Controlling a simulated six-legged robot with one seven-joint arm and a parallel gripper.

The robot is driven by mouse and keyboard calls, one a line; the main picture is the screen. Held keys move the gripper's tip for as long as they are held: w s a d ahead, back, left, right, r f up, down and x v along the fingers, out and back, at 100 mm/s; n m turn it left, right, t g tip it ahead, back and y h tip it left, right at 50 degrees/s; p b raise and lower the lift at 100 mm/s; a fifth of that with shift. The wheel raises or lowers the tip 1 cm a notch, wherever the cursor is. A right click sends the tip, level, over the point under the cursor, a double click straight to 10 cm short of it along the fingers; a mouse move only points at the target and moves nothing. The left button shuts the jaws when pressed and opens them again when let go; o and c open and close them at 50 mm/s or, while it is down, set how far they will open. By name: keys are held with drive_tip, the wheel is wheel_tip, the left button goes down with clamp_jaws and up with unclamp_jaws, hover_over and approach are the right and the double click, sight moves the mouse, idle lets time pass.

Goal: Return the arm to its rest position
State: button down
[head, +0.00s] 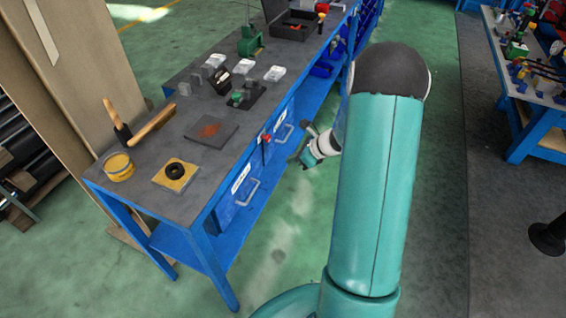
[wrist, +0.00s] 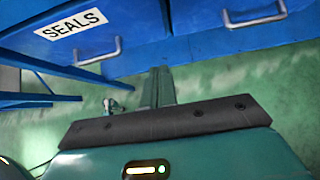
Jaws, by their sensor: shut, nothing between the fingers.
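My teal arm (head: 375,190) rises in the foreground of the head view and hides part of the floor and bench behind it. My gripper (head: 298,157) shows small beside the drawer side of the workbench (head: 150,198), below its top and over the green floor. In the wrist view its dark fingers (wrist: 157,84) are together with nothing between them. They point toward the blue drawer fronts, apart from the handles as far as I can tell.
A SEALS drawer label (wrist: 78,25) and metal drawer handles (wrist: 254,17) are close ahead. A yellow tin (head: 119,168), a mallet (head: 150,124) and a black ring on a plate (head: 175,172) lie on the bench. Another blue bench (head: 535,140) stands right.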

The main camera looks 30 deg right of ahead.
drive_tip(key=s+a+r+n+g, duration=0.1)
drive_tip(key=s+a+r+n, duration=0.2)
drive_tip(key=a+r+n, duration=0.25)
drive_tip(key=s+a+r+n+g+h, duration=0.1)
drive_tip(key=s+a+r+n, duration=0.25)
drive_tip(key=r, duration=0.35)
drive_tip(key=s+a+r+n+g, duration=0.1)
drive_tip(key=s+a+r+n, duration=0.1)
drive_tip(key=a+r+n, duration=0.35)
drive_tip(key=s+a+r+n+h, duration=0.2)
drive_tip(key=s+a+r+n, duration=0.1)
drive_tip(key=s+r+n, duration=0.2)
drive_tip(key=s+a+r+n+t+h, duration=0.1)
drive_tip(key=s+r+n, duration=0.3)
drive_tip(key=s+n, duration=0.5)
drive_tip(key=shift+s+a+r+t+h, duration=0.3)
drive_tip(key=shift+s+a+r+h, duration=0.1)
drive_tip(key=shift+s+a+h, duration=0.45)
drive_tip(key=shift+d, duration=0.1)
